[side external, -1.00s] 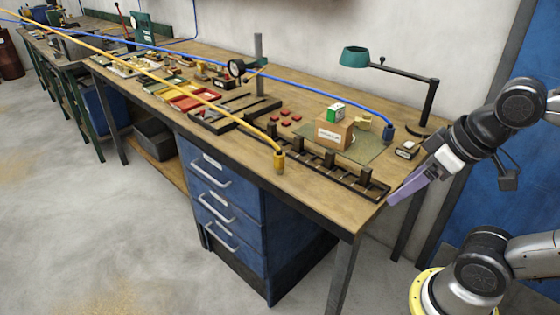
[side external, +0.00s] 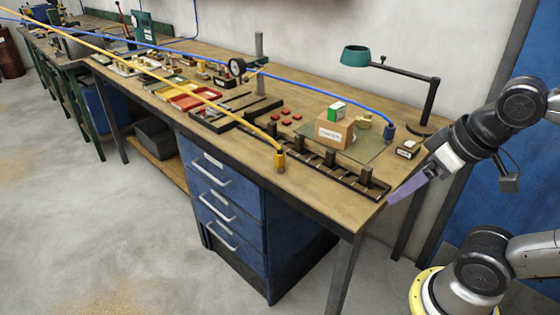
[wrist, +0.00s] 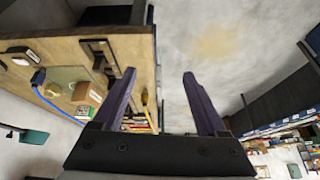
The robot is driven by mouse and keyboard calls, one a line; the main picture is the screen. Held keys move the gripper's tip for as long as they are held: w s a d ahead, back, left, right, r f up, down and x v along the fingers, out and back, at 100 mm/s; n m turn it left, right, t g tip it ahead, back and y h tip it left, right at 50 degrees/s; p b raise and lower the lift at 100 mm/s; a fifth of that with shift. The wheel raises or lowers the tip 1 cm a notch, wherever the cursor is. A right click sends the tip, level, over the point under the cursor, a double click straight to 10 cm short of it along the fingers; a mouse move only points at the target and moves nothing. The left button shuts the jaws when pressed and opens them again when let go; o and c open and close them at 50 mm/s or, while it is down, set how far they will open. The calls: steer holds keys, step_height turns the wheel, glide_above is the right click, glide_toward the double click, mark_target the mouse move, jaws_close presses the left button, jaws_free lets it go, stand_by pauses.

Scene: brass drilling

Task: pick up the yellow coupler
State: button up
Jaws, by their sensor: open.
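The yellow coupler (side external: 280,160) stands upright near the front edge of the wooden bench, at the end of a yellow hose (side external: 200,92) that runs off to the upper left. In the wrist view a small yellow piece that looks like the coupler (wrist: 145,97) shows just right of the left finger. My gripper (side external: 405,188) is off the right end of the bench, well apart from the coupler. Its purple fingers are spread with nothing between them in the wrist view (wrist: 158,75).
A dark slotted rack (side external: 325,165) lies right of the coupler along the front edge. Behind are a cardboard box (side external: 334,133), a blue coupler (side external: 389,131) on a blue hose, and a green lamp (side external: 355,57). Bare wood surrounds the coupler's front.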

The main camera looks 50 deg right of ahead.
steer(key=w+r+m+g, duration=0.1)
steer(key=w+r+m, duration=1.3)
steer(key=m+g, duration=0.5)
steer(key=m, duration=0.2)
glide_above(280, 153)
step_height(280, 153, down, 22)
steer(key=shift+w+f, duration=0.1)
steer(key=shift+f, duration=3.3)
steer(key=shift+c, duration=0.3)
